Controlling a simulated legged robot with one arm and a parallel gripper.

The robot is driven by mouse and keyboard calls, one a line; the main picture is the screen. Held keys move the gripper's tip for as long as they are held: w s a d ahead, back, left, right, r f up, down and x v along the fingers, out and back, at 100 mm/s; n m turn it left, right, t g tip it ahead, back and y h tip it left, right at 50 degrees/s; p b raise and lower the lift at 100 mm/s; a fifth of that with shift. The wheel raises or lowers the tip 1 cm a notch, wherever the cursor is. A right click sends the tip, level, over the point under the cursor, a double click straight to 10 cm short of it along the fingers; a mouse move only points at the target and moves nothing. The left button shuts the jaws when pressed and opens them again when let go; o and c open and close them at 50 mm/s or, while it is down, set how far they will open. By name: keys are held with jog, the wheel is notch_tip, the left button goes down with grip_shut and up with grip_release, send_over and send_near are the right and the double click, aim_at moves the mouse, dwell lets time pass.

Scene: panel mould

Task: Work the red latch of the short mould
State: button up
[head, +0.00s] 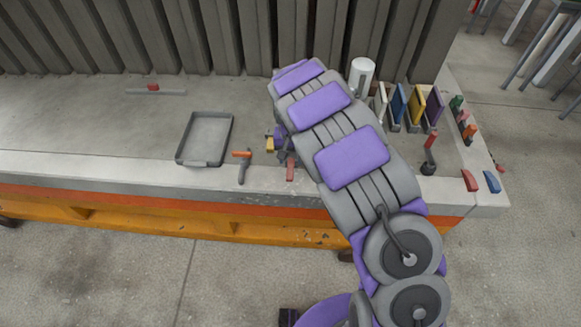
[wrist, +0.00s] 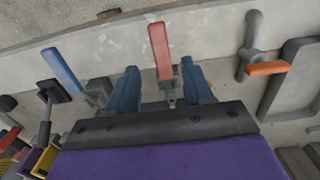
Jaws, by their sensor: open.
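The red latch (wrist: 160,48) has a flat red handle on a small grey metal mount and shows in the wrist view at upper middle. In the head view its red handle (head: 290,170) shows at the front edge of the bench, left of my arm. My gripper (wrist: 161,72) is open, with one blue-grey finger on each side of the latch's lower part. The handle extends beyond the fingertips. I cannot tell whether either finger touches it. In the head view my arm hides most of the gripper. I cannot make out the short mould itself.
An orange-handled lever (wrist: 267,68) stands to the right in the wrist view, near a grey tray (head: 180,158). A blue-handled latch (wrist: 62,72) is close on the left. Upright coloured panels (head: 433,108) and a white cylinder (head: 361,72) stand right of my arm. The bench's left is mostly clear.

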aim_at(290, 169)
jog(key=shift+a+f, duration=0.15)
jog(key=shift+f, duration=2.6)
jog(key=shift+c, duration=0.2)
grip_shut()
